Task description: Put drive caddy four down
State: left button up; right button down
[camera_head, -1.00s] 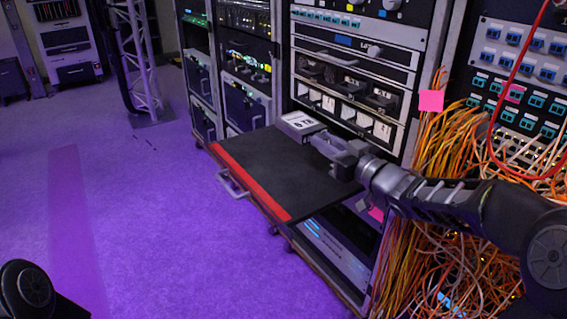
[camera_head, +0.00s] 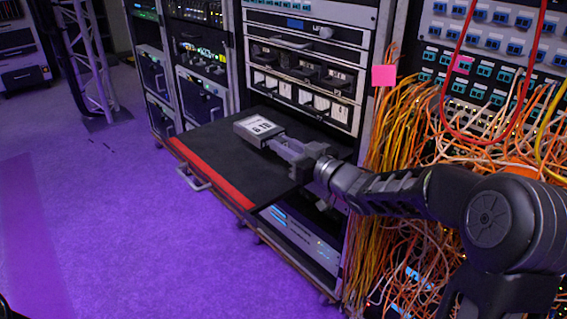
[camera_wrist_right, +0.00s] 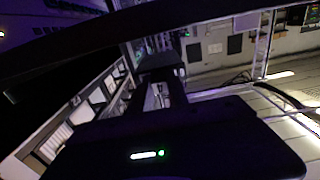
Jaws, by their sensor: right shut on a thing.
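The drive caddy (camera_head: 258,131) is a small grey box with a white label bearing dark print. It is over the back part of a black pull-out shelf (camera_head: 215,145) with a red front strip. My right gripper (camera_head: 286,147) is shut on the caddy's near right end. I cannot tell whether the caddy touches the shelf or hangs just above it. My left gripper is not in view.
The rack (camera_head: 300,70) with drive bays rises right behind the shelf. Orange and yellow cables (camera_head: 385,180) hang close by my right arm, and a red cable (camera_head: 445,110) loops at the right. The shelf's front part is bare. A truss (camera_head: 90,60) stands at the back left.

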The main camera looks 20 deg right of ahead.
aim_at(284, 168)
jog(key=shift+f+b, duration=0.9)
jog(key=shift+f, duration=1.45)
jog(key=shift+f, duration=0.25)
jog(key=c, duration=1.3)
grip_release()
jog(key=shift+r, duration=0.2)
jog(key=p+v, duration=0.2)
jog(key=v, duration=1)
jog(key=shift+f, duration=0.1)
